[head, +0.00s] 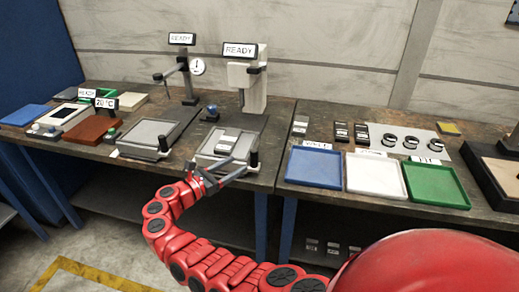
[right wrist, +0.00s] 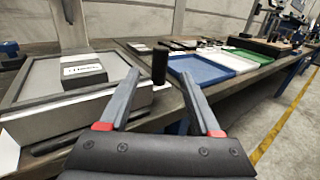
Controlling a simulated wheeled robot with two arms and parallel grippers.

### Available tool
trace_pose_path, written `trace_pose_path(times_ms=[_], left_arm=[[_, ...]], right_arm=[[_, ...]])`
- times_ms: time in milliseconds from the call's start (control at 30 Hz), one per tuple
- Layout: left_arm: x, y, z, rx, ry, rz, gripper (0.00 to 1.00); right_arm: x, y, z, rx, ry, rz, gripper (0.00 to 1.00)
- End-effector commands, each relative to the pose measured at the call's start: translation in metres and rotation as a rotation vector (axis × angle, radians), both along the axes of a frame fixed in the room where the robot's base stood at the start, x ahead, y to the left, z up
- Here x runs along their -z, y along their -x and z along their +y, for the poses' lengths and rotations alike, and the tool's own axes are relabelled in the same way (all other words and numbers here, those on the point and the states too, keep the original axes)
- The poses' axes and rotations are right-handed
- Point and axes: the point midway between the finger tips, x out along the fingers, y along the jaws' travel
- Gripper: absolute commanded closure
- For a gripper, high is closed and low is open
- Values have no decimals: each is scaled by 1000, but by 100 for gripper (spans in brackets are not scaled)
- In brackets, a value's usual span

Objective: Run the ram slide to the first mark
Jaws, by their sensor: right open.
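A press-like station with a white column (head: 247,85) and a READY sign stands at the right end of the left bench. In front of it is a grey bed (head: 215,147), taken as the ram slide, with a small labelled block (right wrist: 83,73) on it. An upright black handle (head: 254,160) stands at its front right corner. My right gripper (head: 236,168) is open and empty at the front edge of the bed. In the right wrist view the handle (right wrist: 160,64) shows between and beyond the open fingers (right wrist: 159,82). I cannot make out any marks. My left gripper is out of view.
A similar grey station (head: 152,133) with its own black handle stands to the left. Blue (head: 313,168), white (head: 373,175) and green (head: 434,184) trays line the right bench. A gap separates the two benches.

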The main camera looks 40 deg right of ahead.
Motion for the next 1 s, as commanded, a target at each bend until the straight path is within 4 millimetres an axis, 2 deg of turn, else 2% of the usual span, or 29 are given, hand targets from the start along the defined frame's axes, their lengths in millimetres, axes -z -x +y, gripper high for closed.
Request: trace_pose_path(times_ms=[33, 300, 500, 700, 933, 1000], left_arm=[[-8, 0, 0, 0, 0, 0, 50], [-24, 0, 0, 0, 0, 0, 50], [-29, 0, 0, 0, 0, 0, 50], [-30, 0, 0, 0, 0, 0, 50], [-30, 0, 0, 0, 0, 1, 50], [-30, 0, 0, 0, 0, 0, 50]], right_arm=[[-4, -1, -14, 4, 0, 1, 36], [-5, -8, -76, 4, 3, 0, 36], [-2, -13, -106, 0, 3, 2, 36], [-1, -14, -118, 0, 1, 0, 36], [0, -14, -118, 0, 1, 1, 36], [0, -14, -118, 1, 1, 1, 46]])
